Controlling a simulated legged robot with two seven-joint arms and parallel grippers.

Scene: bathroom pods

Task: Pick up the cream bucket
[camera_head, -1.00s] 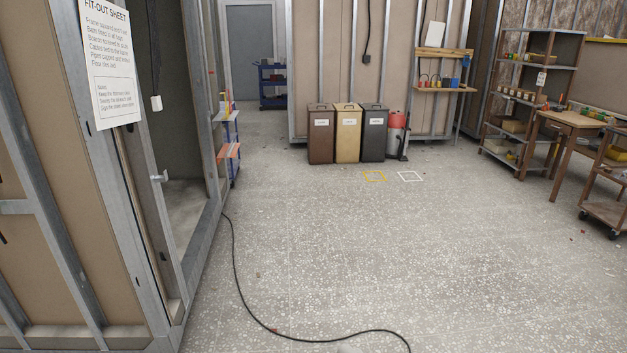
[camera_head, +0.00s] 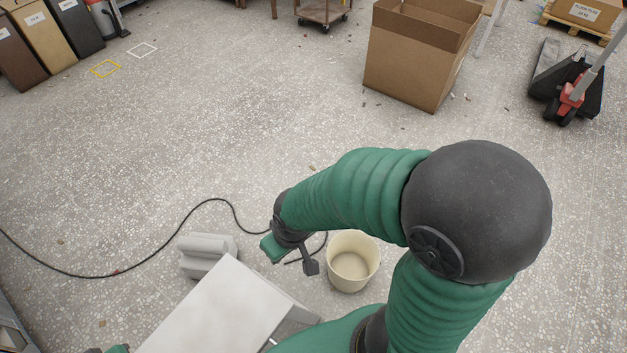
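The cream bucket (camera_head: 352,275) stands upright on the speckled floor, its round open top facing up, and looks empty. My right arm, in green sleeves, comes in from the right and arches over the floor. My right gripper (camera_head: 300,262) points down just left of the bucket, apart from it in the picture; one dark finger shows, and its opening cannot be made out. It is not holding the bucket. A small green and dark part of my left arm shows at the bottom left edge; its gripper cannot be made out.
A grey block (camera_head: 207,254) lies on the floor left of my gripper, beside a black cable (camera_head: 150,262). A large cardboard box (camera_head: 415,65) and a pallet jack (camera_head: 570,95) stand farther back. Bins (camera_head: 45,40) stand at the upper left. Floor between is mostly clear.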

